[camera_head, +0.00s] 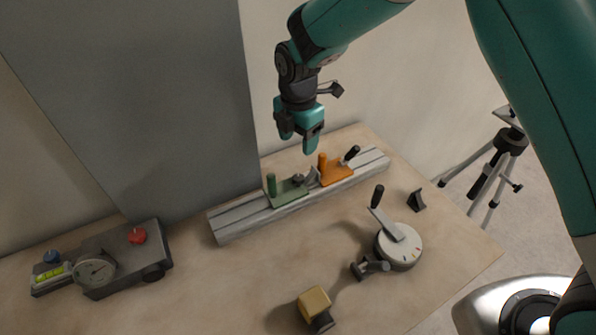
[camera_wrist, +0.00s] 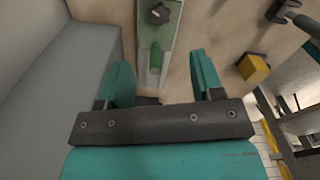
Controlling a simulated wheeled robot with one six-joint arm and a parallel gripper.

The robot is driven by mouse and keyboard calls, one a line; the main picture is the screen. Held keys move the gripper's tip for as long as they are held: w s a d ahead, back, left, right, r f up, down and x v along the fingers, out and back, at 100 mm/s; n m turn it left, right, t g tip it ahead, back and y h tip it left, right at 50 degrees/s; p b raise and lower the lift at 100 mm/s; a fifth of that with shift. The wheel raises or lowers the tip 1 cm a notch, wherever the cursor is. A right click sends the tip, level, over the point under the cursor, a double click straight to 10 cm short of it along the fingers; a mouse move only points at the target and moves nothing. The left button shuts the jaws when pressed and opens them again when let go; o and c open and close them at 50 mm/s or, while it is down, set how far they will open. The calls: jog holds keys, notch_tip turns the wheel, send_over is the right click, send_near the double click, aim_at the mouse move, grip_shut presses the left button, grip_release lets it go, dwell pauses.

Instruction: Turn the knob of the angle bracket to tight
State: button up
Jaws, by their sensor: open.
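A green block (camera_head: 290,192) sits on a grey slotted rail (camera_head: 232,226), with an upright green post (camera_head: 271,185) and a dark knob (camera_head: 298,180). In the wrist view the knob (camera_wrist: 159,14) is star-shaped, near the top edge, beyond the green post (camera_wrist: 155,55). An orange block (camera_head: 337,174) with an orange post and a black handle sits further right on the rail. No part is labelled, so I cannot tell for sure which is the angle bracket. My gripper (camera_head: 298,143) is open and empty, above the rail; its spread fingers (camera_wrist: 159,64) flank the post in the wrist view, apparently above it.
A round dial (camera_head: 400,247) with a crank handle stands right of the rail. A yellow-topped block (camera_head: 314,301) is at the front, and a grey gauge box (camera_head: 120,262) with a red knob at left. A tall grey panel (camera_head: 140,100) rises behind the rail's left end.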

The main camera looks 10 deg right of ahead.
aim_at(298, 177)
notch_tip(298, 177, down, 12)
jog(key=shift+p, duration=1.25)
jog(key=shift+c, duration=0.4)
jog(key=c, duration=0.8)
jog(key=shift+c, duration=0.2)
jog(key=shift+f+m+b, duration=0.1)
jog(key=shift+m+b, duration=0.2)
jog(key=m+b, duration=0.2)
jog(key=m, duration=0.2)
jog(key=shift+b, duration=0.35)
jog(key=m+b, duration=0.2)
jog(key=m, duration=0.4)
jog(key=shift+m, duration=0.4)
